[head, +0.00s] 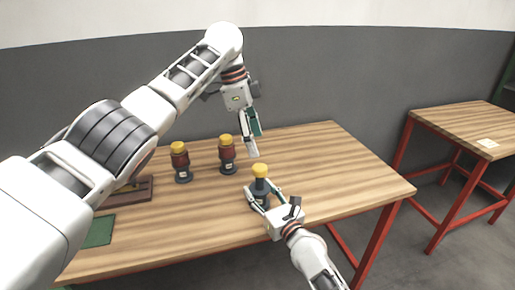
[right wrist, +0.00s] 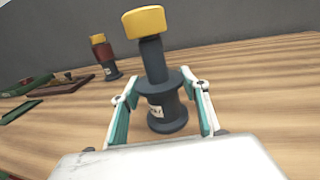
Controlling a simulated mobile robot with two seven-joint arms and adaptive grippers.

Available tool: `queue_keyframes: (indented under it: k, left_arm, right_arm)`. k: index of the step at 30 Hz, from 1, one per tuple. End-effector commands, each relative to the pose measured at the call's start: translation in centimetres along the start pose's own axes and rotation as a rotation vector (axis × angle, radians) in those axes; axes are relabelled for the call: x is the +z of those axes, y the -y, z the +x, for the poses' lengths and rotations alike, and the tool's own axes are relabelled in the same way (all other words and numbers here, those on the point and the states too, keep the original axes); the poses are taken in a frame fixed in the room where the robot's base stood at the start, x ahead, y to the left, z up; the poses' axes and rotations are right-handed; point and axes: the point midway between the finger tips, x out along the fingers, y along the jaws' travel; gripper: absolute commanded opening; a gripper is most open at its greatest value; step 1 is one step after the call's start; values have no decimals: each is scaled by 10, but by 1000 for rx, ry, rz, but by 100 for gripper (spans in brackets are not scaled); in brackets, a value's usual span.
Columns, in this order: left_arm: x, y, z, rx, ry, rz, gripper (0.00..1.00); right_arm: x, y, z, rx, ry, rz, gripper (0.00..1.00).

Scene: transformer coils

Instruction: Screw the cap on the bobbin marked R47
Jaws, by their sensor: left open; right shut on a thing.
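A dark grey bobbin (head: 262,202) with a bare spool and a white label stands upright near the front right of the wooden table. A yellow cap (head: 260,170) sits on top of its post, and it looks slightly tilted in the right wrist view (right wrist: 144,22). The label (right wrist: 156,111) is too small to read surely. My right gripper (right wrist: 162,108) is shut on this bobbin, one finger on each side of the spool. My left gripper (head: 252,140) is open and empty, pointing down above and behind the bobbin, apart from the cap.
Two bobbins with dark red windings and yellow caps, one at the left (head: 181,164) and one nearer the middle (head: 227,157), stand farther back. A brown wooden tray (head: 143,190) and a green mat (head: 98,233) lie at the left. The table's right side is clear. A second table (head: 455,128) stands apart.

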Motion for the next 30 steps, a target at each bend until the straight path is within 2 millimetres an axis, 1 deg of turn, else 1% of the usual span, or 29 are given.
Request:
queue_keyframes:
  k: [1,3,7,12,19,20,21,22,30]
  left_arm:
    - [-1,0,-10,-2,-1,0,67]
    - [-1,0,-19,-1,0,0,67]
    - [0,0,-31,-1,1,0,67]
    - [0,-1,-36,1,0,1,67]
    - [0,-1,-36,1,1,1,67]
    - [0,-1,-36,1,1,1,67]
    - [0,-1,-36,1,1,1,67]
    - [0,-1,-36,1,1,1,67]
    - [0,-1,-36,1,1,1,67]
  right_arm:
    - [-1,0,0,0,-2,0,0]
    - [-1,0,0,0,-2,0,0]
    - [-1,0,0,0,-1,0,0]
    - [-1,0,0,0,-1,0,0]
    - [-1,0,0,0,-1,0,0]
    - [-1,0,0,0,-1,0,52]
    - [-1,0,0,0,-1,0,63]
    - [-1,0,0,0,-1,0,64]
    - [0,0,0,0,-1,0,64]
